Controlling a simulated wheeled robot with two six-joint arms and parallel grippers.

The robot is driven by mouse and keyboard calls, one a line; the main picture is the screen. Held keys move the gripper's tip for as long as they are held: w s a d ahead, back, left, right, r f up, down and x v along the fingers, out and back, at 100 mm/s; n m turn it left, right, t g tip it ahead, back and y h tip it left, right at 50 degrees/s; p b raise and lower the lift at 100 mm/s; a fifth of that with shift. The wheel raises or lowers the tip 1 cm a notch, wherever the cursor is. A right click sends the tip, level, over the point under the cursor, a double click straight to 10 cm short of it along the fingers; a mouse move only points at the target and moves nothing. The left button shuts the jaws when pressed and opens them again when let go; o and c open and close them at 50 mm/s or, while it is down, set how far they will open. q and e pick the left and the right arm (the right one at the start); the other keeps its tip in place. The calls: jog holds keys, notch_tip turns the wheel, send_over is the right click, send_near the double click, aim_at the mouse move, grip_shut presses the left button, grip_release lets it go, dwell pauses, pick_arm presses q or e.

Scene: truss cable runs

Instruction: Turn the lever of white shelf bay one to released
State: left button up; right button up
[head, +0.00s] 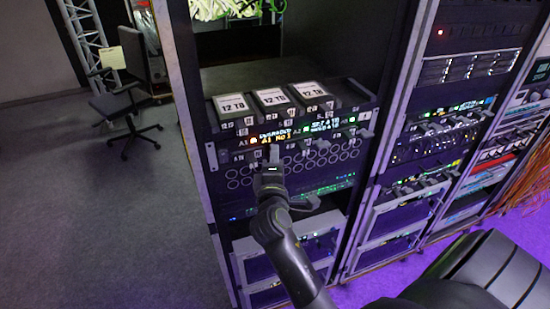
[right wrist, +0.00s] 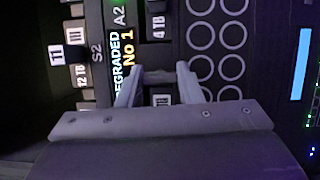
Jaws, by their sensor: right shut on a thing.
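The shelf (head: 300,165) is a dark rack unit with a row of bays and small displays. An orange display (head: 275,138) near its left end reads degraded, No 1; it also shows in the right wrist view (right wrist: 128,50). My right gripper (head: 271,160) is at the shelf front just below this display. In the right wrist view its two fingers are closed around a small grey lever (right wrist: 158,76) beside the display. A partly covered label (right wrist: 160,100) lies between the fingers. The fingers hide much of the lever, so its exact angle is hard to tell. My left gripper is not in view.
Three drives (head: 272,97) labelled 12 TB lie in a tray above the shelf. Another bay lever (right wrist: 156,7) is close to the gripper. More racks (head: 440,130) stand to the right. A chair (head: 125,105) stands on open floor at the left.

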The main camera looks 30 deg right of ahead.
jog(key=shift+m, duration=0.3)
dwell(0.4)
jog(key=o, duration=1)
